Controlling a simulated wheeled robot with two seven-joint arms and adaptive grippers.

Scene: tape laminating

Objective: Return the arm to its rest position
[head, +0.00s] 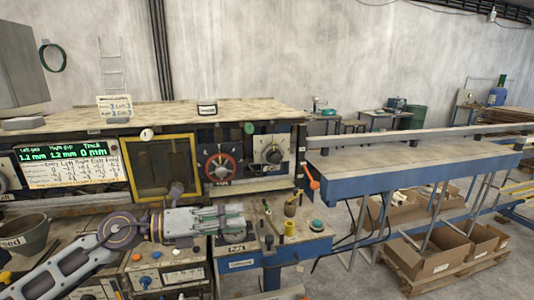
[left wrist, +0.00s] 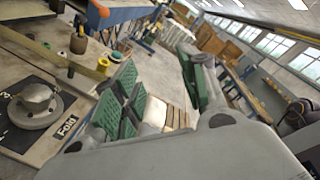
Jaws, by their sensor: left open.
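My left arm comes in from the left in the head view and reaches across the front of the machine. My right gripper is in neither view.
A control panel with a red dial (head: 221,166) and a readout board (head: 70,166) stands behind the arm.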

